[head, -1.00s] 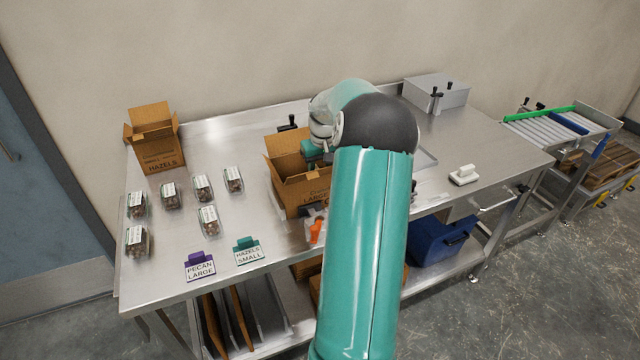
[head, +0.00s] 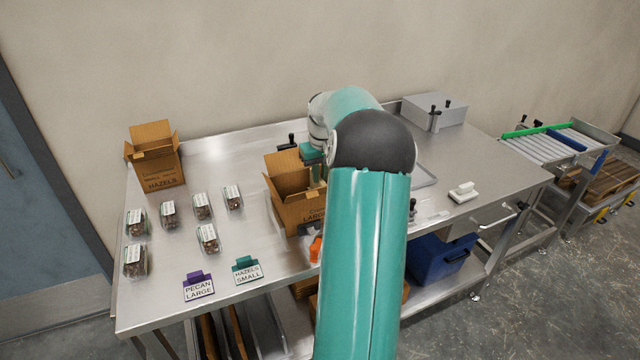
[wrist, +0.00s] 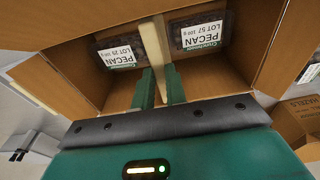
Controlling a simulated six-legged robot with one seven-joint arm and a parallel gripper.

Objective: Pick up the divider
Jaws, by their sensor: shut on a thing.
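The divider (wrist: 152,45) is a pale tan strip. In the wrist view it stands on edge inside the open cardboard box (wrist: 62,75), between two clamshell trays labelled PECAN, the left one (wrist: 120,54) and the right one (wrist: 200,32). My gripper (wrist: 160,78) has its two green fingers shut on the near part of the divider, one on each side. In the head view the box (head: 300,213) stands on the steel table, with my gripper (head: 316,174) reaching into its opening. The divider cannot be made out there.
A HAZELS box (head: 160,172) stands at the back left, with several filled clamshells (head: 208,238) before it. A purple PECAN LARGE sign (head: 198,288) and a teal HAZELS SMALL sign (head: 246,270) stand at the front edge. The box's raised flaps surround my gripper.

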